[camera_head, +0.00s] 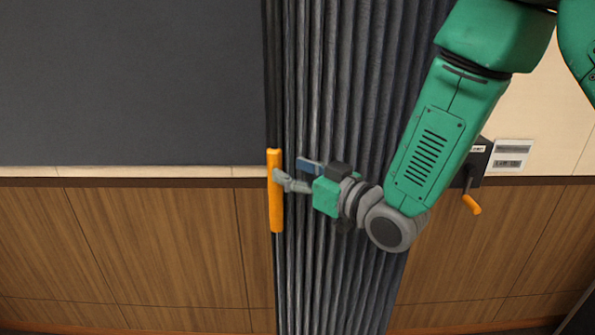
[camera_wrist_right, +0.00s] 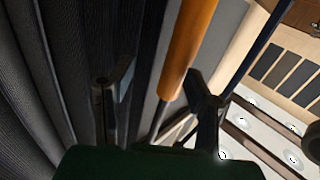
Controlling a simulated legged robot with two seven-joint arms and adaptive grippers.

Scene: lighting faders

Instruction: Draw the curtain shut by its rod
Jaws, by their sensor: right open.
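The dark grey pleated curtain (camera_head: 340,90) hangs in a bunched, narrow strip in the middle of the head view. Its rod has an orange grip (camera_head: 275,190) and hangs upright at the curtain's left edge, with a thin grey length showing below. My right gripper (camera_head: 283,180) is at the orange grip, in front of the curtain. In the right wrist view, my right gripper (camera_wrist_right: 160,75) is open, its fingers apart. The orange grip (camera_wrist_right: 190,45) and thin rod show between them; I cannot tell whether either finger touches. My left gripper is out of view.
A dark grey panel (camera_head: 130,80) fills the wall left of the curtain, above wood panelling (camera_head: 150,240). Right of the curtain, a dark wall box with an orange-handled crank (camera_head: 471,204) sits beside a small label plate (camera_head: 512,153), close to my right arm.

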